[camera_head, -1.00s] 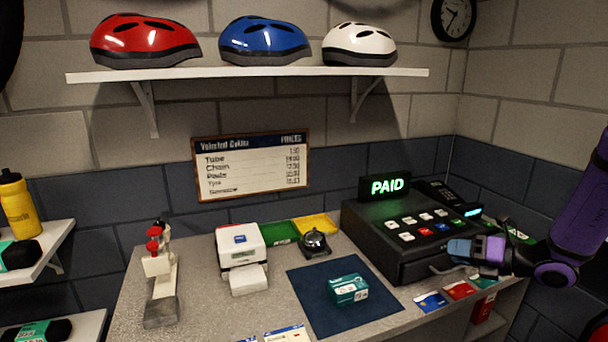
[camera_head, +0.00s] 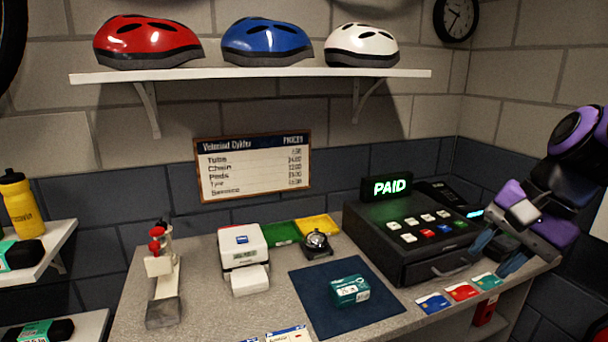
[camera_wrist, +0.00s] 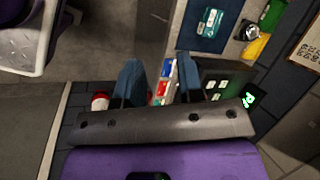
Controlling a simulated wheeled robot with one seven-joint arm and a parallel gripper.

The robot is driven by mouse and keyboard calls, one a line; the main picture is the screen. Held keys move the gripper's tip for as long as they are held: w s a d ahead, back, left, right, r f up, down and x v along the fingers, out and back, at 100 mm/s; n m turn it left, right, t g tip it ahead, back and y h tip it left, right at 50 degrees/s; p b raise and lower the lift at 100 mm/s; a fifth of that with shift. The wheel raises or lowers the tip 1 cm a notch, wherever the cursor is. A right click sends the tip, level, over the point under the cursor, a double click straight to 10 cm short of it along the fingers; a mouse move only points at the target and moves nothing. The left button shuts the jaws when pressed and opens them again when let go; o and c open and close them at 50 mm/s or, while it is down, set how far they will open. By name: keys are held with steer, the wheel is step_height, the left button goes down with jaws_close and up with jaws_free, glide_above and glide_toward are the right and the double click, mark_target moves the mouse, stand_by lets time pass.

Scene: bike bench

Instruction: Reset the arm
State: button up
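My gripper (camera_head: 498,254) is at the right of the head view, in front of the right side of the black cash register (camera_head: 415,238) and above the counter's right end. Its two blue fingers point down and stand apart, with nothing between them. In the wrist view my gripper (camera_wrist: 160,78) also shows open and empty, with the cards and the register beyond the fingers. My purple arm (camera_head: 575,150) comes in from the right edge and is bent up above the gripper.
The register's sign (camera_head: 386,187) reads PAID. A teal box (camera_head: 349,290) lies on a blue mat (camera_head: 318,318). Several cards (camera_head: 462,291) lie along the counter's front edge. A bell (camera_head: 317,242), a white device (camera_head: 243,248) and a clamp stand (camera_head: 162,275) stand farther left.

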steer(key=s+d+r+n+t+h, duration=0.3)
steer(key=s+r+n+h, duration=0.1)
steer(key=n, duration=0.4)
steer(key=s+r, duration=0.1)
steer(key=s, duration=0.1)
steer(key=shift+s+d+r+n+h, duration=0.25)
steer(key=shift+s+d+n+h, duration=0.05)
steer(key=shift+d+n, duration=0.1)
